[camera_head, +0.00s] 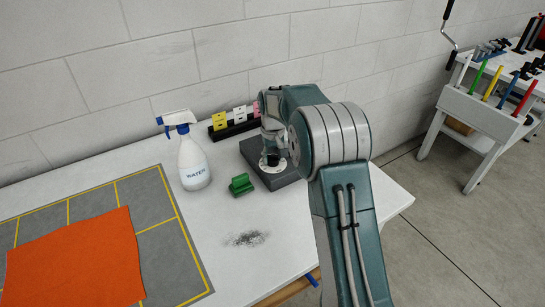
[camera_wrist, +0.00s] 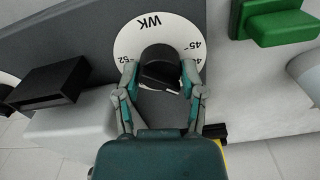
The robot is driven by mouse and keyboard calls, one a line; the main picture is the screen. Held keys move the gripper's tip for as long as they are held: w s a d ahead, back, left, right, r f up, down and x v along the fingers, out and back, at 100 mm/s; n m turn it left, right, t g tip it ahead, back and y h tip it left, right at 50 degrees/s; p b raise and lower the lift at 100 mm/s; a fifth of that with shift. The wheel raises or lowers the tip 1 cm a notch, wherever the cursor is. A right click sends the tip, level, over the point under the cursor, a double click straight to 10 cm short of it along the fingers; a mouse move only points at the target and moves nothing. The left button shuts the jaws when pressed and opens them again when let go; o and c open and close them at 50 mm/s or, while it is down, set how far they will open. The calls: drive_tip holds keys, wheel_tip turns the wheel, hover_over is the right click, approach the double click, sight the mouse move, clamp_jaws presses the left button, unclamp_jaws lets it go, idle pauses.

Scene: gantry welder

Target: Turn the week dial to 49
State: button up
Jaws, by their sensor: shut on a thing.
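The week dial shows in the wrist view as a white disc (camera_wrist: 128,42) marked "WK", with "52" at its left and "45" at its right. A black knob (camera_wrist: 160,52) stands at its middle. My gripper (camera_wrist: 160,82) is shut on the knob, one finger on each side. The knob's near side and the lower part of the scale are partly hidden by the fingers. In the head view the dial (camera_head: 281,166) sits on a dark grey block (camera_head: 285,180), partly covered by my gripper (camera_head: 272,158).
A green block (camera_head: 241,185) lies left of the dial block. A spray bottle marked "WATER" (camera_head: 194,165) stands further left, with an orange cloth (camera_head: 75,262) on a grey mat (camera_head: 165,245). A card rack (camera_head: 232,128) stands behind. A dark smudge (camera_head: 247,239) marks the table (camera_head: 230,265).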

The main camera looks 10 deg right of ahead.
drive_tip(key=m, duration=0.6)
drive_tip(key=shift+s+f+m, duration=0.1)
drive_tip(key=shift+f+m, duration=0.15)
drive_tip(key=shift+m, duration=0.05)
drive_tip(key=m, duration=0.6)
idle(0.4)
drive_tip(key=o, duration=1.2)
drive_tip(key=shift+c, duration=0.2)
drive_tip(key=shift+a+r, duration=0.1)
wheel_tip(320, 180, up, 11)
drive_tip(key=shift+f, duration=0.15)
drive_tip(key=shift+r, duration=0.6)
